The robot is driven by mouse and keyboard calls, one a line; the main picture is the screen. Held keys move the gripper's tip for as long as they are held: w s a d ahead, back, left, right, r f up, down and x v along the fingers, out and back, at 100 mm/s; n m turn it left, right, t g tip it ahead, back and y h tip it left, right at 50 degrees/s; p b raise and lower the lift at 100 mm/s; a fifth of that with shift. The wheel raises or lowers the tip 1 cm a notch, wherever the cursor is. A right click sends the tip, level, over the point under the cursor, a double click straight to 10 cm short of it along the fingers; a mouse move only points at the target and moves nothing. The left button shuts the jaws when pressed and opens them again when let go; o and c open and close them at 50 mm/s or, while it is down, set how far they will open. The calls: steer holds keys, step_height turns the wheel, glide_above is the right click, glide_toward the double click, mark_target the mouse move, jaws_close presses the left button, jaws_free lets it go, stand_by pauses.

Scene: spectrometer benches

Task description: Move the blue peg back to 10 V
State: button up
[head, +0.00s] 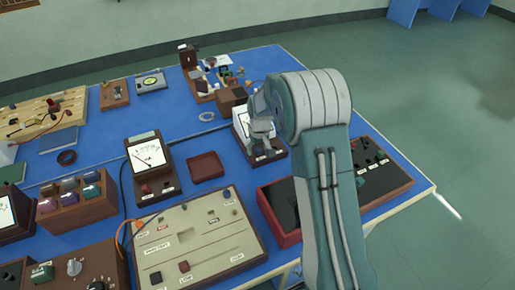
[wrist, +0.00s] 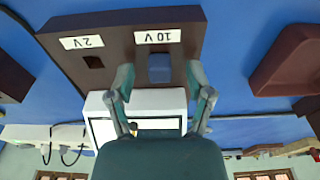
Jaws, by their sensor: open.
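The blue peg (wrist: 160,68) stands at the socket labelled 10 V (wrist: 158,37) on the brown base (wrist: 120,24) of a meter, seen upside down in the wrist view. The square socket (wrist: 93,62) by the 2 V label (wrist: 82,43) is empty. My gripper (wrist: 159,74) is open, with one finger on each side of the blue peg and gaps showing between fingers and peg. In the head view my gripper (head: 262,130) is over the front of the meter (head: 241,121) and hides part of it. How deep the peg sits is not clear.
A red-brown tray (head: 206,166) lies left of the meter, with another meter (head: 148,156) beyond it. A wide panel with knobs (head: 205,222) and a red open box (head: 268,208) stand nearer. Bare blue bench top (head: 195,140) shows between them.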

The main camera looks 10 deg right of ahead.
step_height(320, 180, up, 12)
steer(key=s, duration=0.1)
steer(key=shift+s+f, duration=0.15)
steer(key=shift+d, duration=0.1)
stand_by(0.4)
steer(key=s+r+m+t, duration=0.1)
steer(key=s+r+t, duration=0.1)
steer(key=s+r, duration=1.3)
steer(key=s+f+m+t, duration=0.1)
steer(key=s+t, duration=0.1)
steer(key=s, duration=1.6)
steer(key=shift+f, duration=0.4)
